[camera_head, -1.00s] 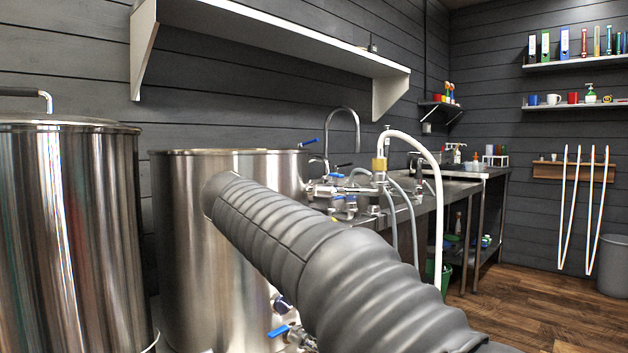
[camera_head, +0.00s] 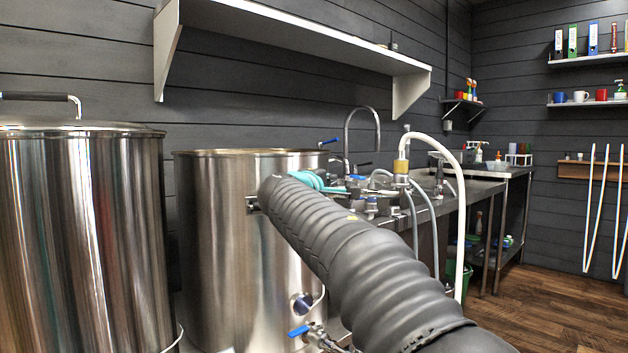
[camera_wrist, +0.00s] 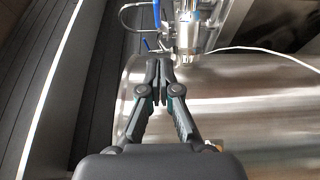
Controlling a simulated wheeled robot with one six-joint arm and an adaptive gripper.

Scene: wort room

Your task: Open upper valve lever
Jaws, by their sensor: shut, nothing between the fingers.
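The valve with a blue lever (camera_head: 298,331) sits low on the steel kettle (camera_head: 225,240) in the head view. Another blue lever (camera_head: 327,142) shows above the kettle's right rim. In the wrist view, a blue lever (camera_wrist: 156,14) stands beside a metal valve fitting (camera_wrist: 187,30) at the top. I cannot tell which head-view lever this is. My gripper (camera_wrist: 160,68) is shut and empty, its fingertips just below the lever and fitting in the picture, apparently apart from them. In the head view my arm hides the fingertips and part of the kettle's right side.
A lidded steel kettle (camera_head: 85,240) stands at left. A wall shelf (camera_head: 310,42) hangs above. A steel counter (camera_head: 470,193) with hoses and fittings runs behind my arm. A white hose (camera_head: 462,225) hangs down at its front. The wooden floor (camera_head: 555,310) at right is clear.

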